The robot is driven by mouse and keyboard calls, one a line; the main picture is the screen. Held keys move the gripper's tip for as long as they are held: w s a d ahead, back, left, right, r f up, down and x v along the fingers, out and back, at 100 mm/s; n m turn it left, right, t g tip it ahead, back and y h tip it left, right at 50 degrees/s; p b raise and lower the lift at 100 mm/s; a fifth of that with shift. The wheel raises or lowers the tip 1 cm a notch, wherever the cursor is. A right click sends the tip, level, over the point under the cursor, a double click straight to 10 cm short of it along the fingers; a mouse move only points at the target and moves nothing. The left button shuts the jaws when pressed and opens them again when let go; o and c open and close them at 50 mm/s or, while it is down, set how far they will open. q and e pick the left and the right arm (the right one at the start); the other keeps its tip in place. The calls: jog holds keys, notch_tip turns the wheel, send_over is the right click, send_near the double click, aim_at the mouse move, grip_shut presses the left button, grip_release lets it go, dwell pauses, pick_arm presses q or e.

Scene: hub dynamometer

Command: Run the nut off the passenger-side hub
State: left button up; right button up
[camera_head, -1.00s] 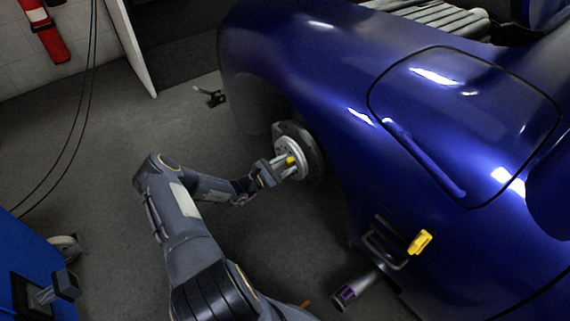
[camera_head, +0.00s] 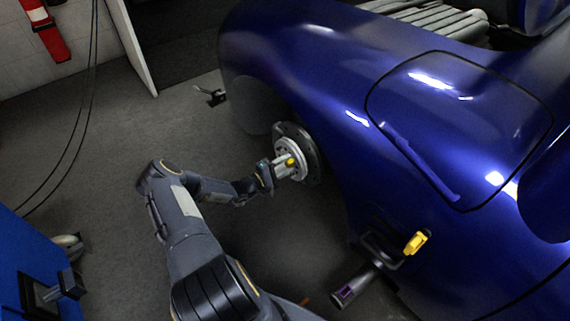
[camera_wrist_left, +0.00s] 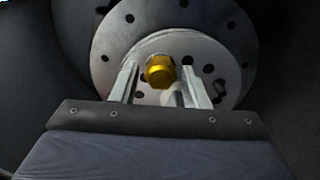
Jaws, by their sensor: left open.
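The hub (camera_head: 296,150) is a grey drilled disc on the side of the blue car. It fills the top of the left wrist view (camera_wrist_left: 196,50). My right gripper is not in view.
The blue car body (camera_head: 340,70) rises behind and right of the hub. A yellow piece (camera_head: 416,242) on a dark bracket and a grey cylinder with a purple band (camera_head: 352,288) are at lower right. A blue cabinet (camera_head: 25,265) stands at left.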

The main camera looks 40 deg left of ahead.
pick_arm(q)
jog(key=m+p, duration=0.1)
jog(key=m, duration=0.4)
jog(key=shift+m, duration=0.3)
